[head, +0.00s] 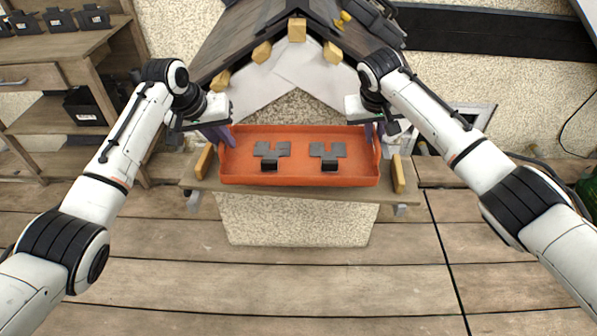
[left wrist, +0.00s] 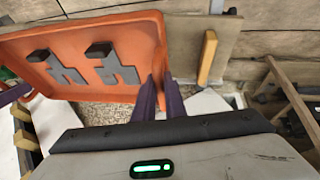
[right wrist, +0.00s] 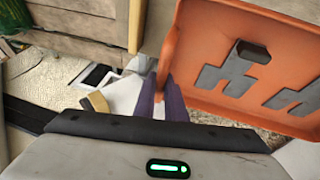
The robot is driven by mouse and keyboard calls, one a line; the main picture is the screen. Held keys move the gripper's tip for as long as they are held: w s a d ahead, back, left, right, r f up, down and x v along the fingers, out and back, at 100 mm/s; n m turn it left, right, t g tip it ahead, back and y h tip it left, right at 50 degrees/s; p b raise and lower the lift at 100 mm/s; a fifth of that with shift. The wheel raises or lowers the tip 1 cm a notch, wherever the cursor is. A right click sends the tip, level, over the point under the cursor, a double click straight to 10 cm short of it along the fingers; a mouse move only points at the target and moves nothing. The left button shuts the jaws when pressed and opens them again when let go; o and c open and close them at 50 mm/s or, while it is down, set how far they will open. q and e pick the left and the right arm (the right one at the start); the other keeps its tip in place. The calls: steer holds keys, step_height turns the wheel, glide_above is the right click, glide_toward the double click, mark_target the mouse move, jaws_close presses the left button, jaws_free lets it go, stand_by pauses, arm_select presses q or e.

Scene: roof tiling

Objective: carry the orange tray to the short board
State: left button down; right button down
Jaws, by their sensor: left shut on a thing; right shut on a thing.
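The orange tray (head: 300,180) is level between my two hands at the short board (head: 285,194), between its two upright wooden end blocks. It carries two dark grey notched pieces (head: 272,150) (head: 328,151), each with a black block. My left gripper (head: 221,133) is shut on the tray's left end wall; its purple fingers also show in the left wrist view (left wrist: 158,92). My right gripper (head: 375,132) is shut on the right end wall, also seen in the right wrist view (right wrist: 162,95). I cannot tell whether the tray's underside touches the board.
A small tiled roof (head: 250,35) with wooden rafter ends stands behind the tray, above a pebbled wall (head: 300,220). A wooden shelf unit (head: 75,75) with black items is at the left. Plank floor (head: 300,290) in front is clear. A dark green object (head: 588,190) sits at the right edge.

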mark_target(226, 154)
arm_select(q)
steer(key=shift+f, duration=0.1)
arm_select(e)
steer(key=shift+d, duration=0.1)
